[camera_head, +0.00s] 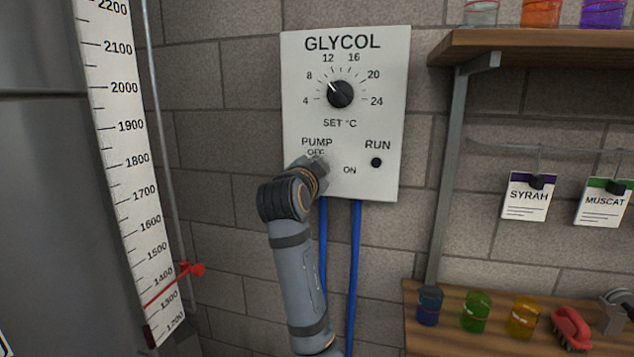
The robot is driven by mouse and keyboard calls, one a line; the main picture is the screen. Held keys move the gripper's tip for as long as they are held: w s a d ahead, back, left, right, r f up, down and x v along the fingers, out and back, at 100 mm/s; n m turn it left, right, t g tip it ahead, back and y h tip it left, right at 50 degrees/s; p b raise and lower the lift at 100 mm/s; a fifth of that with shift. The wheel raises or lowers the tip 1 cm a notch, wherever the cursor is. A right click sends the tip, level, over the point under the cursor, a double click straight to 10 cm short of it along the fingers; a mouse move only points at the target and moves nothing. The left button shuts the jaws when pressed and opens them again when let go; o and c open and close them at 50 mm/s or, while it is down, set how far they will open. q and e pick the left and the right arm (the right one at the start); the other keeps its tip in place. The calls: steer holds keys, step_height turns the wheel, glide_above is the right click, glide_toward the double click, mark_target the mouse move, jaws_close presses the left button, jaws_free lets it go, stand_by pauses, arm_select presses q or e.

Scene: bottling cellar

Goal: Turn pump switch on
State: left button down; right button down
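The white GLYCOL panel (385,60) is on the block wall, with PUMP, OFF and ON printed on its lower half. The pump switch itself is hidden behind my gripper and wrist, so its position cannot be seen. The RUN lamp (376,162) is dark. One arm of mine, seemingly the right, rises from the bottom middle. Its gripper (320,165) is at the panel, just under the OFF label and left of ON. The wrist covers its fingers, so I cannot tell whether it is open, shut or touching. My other gripper is out of view.
The SET °C dial (340,94) sits above the switch area. Blue hoses (355,260) hang below the panel. A wooden shelf (540,42) and a lower wooden surface (425,295) with coloured cups are at right. A tall scale (125,130) and a tank (40,200) are at left.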

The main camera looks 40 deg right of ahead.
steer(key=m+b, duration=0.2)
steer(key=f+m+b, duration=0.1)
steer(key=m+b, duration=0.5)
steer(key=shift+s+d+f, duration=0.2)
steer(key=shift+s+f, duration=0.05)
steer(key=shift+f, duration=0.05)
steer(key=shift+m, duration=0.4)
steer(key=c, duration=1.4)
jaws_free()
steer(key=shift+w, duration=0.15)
